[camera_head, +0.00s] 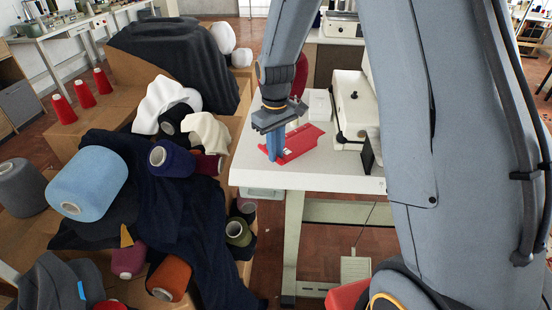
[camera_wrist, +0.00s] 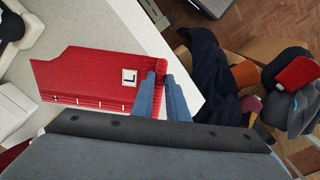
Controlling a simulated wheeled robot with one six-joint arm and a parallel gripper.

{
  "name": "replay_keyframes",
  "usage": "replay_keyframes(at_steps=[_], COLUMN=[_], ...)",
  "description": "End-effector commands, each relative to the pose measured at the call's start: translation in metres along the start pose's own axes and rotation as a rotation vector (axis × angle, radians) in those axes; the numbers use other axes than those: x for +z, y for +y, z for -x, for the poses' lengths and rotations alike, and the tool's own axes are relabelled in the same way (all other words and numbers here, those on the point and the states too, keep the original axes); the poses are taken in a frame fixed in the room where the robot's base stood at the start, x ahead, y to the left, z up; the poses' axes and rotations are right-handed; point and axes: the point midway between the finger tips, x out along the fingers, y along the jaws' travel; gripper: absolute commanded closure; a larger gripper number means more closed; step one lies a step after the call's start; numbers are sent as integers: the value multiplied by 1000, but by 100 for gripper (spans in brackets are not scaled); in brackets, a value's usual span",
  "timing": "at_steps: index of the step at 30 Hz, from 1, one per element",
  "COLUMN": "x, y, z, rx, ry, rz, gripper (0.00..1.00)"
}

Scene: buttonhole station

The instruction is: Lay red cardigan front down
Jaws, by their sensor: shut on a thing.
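The red cardigan front (camera_head: 303,142) is over the white table top near its left edge. It appears spread nearly flat, and I cannot tell whether all of it touches the table. In the wrist view the red cardigan front (camera_wrist: 95,72) shows a white label with a black "L" and a row of pale marks along its lower edge. My gripper (camera_head: 274,156) points down at its left end. In the wrist view my gripper (camera_wrist: 161,82) is shut on the folded or rolled side edge of the piece, and the fingers hide part of that edge.
The white table (camera_head: 325,182) holds a cream sewing machine (camera_head: 355,105) at right and a white box (camera_head: 319,104) behind the cardigan front. Left of the table, brown boxes carry dark cloth (camera_head: 190,220) and several yarn cones, including a light blue one (camera_head: 90,180).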

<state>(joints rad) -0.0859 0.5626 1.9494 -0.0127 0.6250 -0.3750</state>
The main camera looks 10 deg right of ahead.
Motion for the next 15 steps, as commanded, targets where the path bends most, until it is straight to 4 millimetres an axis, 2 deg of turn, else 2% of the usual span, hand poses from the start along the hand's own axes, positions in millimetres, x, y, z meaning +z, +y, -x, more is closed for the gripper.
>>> replay_keyframes(at_steps=[4,10,15], x=[1,1,0], y=[0,-1,0], z=[-11,-39,-43], rx=[-1,-1,0], ry=[-2,-3,1], rz=[0,0,0], gripper=[100,100,100])
